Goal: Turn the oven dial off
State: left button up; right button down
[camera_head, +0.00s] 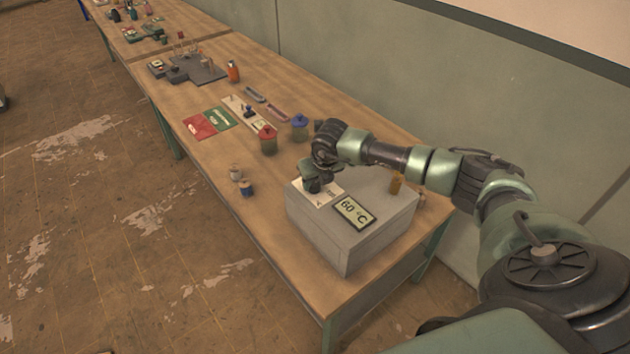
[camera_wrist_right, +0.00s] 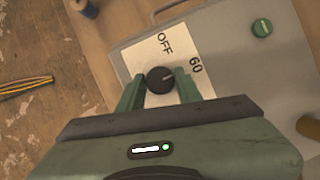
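The oven (camera_head: 325,228) is a grey box on the near end of the wooden table, with a display (camera_head: 355,211) reading 60 °C. A white label with "OFF" and "60" lies on its top around the black dial (camera_wrist_right: 160,80). The dial's light pointer line aims toward the right, nearer the "60" side than straight at "OFF". My right gripper (camera_wrist_right: 158,91) is over the dial, with its two green fingers apart on either side of it. I cannot tell whether the fingers touch the dial. In the head view the gripper mostly hides the dial. My left gripper is not in view.
A small orange-brown cylinder (camera_head: 397,183) stands on the oven top at the back. A wall runs along the table's right side.

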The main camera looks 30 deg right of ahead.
jog(key=shift+f+n+b, duration=0.2)
jog(key=shift+n+b, duration=0.3)
jog(key=shift+b, duration=0.4)
jog(key=n+y+b, duration=0.1)
jog(key=n+b, duration=0.2)
jog(key=b, duration=0.1)
jog(key=n+y+b, duration=0.1)
jog(key=n+b, duration=0.2)
jog(key=b, duration=0.1)
jog(key=shift+w+d+n+g+y, duration=0.1)
jog(key=shift+d+n+g+y, duration=0.1)
jog(key=shift+n+g+y, duration=0.15)
jog(key=shift+d+r+n+g+y+b, duration=0.1)
jog(key=shift+n+g+y+b, duration=0.25)
jog(key=shift+n+b, duration=0.7)
jog(key=shift+r+n+g+y+b, duration=0.1)
jog(key=shift+n+y+b, duration=0.3)
jog(key=shift+n+b, duration=0.6)
jog(key=c, duration=1)
grip_release()
jog(key=shift+o, duration=0.2)
